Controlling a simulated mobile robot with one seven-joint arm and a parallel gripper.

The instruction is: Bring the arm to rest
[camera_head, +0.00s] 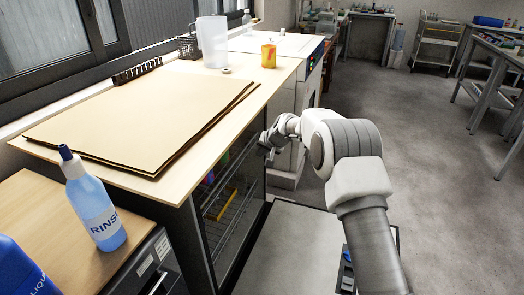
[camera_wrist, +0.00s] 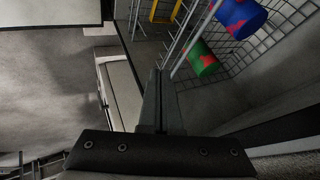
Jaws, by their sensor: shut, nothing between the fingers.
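My gripper (camera_head: 268,143) is at the end of my white and grey arm in the head view, beside the open front of the drying oven (camera_head: 232,200). In the wrist view my gripper (camera_wrist: 160,75) shows its two dark fingers closed together with nothing between them. Behind the fingers is the oven's inside, with wire racks (camera_wrist: 285,40). A green cylinder with red patches (camera_wrist: 202,58) and a blue one with red patches (camera_wrist: 240,16) are on the racks. Whether the fingers touch a rack cannot be told.
A wooden top (camera_head: 170,185) with flat tan boards (camera_head: 140,115) lies above the oven. A blue rinse bottle (camera_head: 95,205) stands at the left front. A yellow-orange cup (camera_head: 268,56) and a white container (camera_head: 212,42) stand farther back. Open floor (camera_head: 440,200) lies to the right.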

